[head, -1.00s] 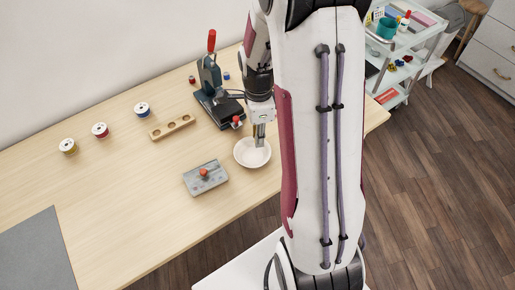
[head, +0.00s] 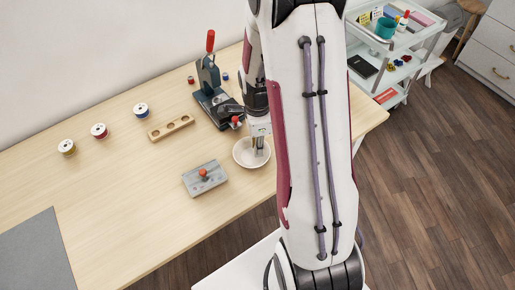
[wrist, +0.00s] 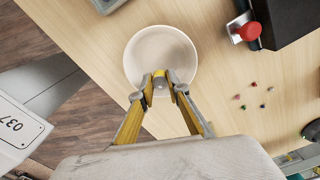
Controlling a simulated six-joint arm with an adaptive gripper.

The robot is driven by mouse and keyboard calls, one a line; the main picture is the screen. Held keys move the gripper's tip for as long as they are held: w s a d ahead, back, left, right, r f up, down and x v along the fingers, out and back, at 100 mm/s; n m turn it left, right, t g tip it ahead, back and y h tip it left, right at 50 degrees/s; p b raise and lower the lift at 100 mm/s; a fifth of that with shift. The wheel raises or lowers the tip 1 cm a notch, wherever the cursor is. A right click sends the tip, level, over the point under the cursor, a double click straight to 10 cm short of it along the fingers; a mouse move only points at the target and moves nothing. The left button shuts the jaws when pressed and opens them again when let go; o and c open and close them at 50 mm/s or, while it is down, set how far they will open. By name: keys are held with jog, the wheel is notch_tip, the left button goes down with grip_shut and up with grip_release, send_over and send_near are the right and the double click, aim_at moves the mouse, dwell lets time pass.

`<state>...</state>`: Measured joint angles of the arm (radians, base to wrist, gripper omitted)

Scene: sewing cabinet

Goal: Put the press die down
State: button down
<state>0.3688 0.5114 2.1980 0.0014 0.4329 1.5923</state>
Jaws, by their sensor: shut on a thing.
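My gripper (head: 258,148) is above the pale round bowl (head: 240,157) on the table. In the wrist view my yellow-and-grey fingers (wrist: 160,78) are closed on a small grey piece, the press die (wrist: 160,83), in front of the bowl (wrist: 143,45). The die is mostly hidden by the fingertips. I cannot tell how far it is above the bowl. The inside of the bowl looks empty where it shows.
A press with a red handle (head: 210,42) stands behind the bowl. A wooden block with holes (head: 171,127) and a grey box with a red knob (head: 205,178) are to the left. Several spools (head: 99,131) stand farther left. Small coloured bits (wrist: 254,107) lie right of the bowl in the wrist view.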

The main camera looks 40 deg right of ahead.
jog(key=shift+f, duration=0.95)
jog(key=shift+f, duration=0.2)
jog(key=c, duration=2.2)
grip_release()
jog(key=shift+r, duration=0.15)
notch_tip(320, 180, up, 12)
jog(key=shift+r, duration=0.1)
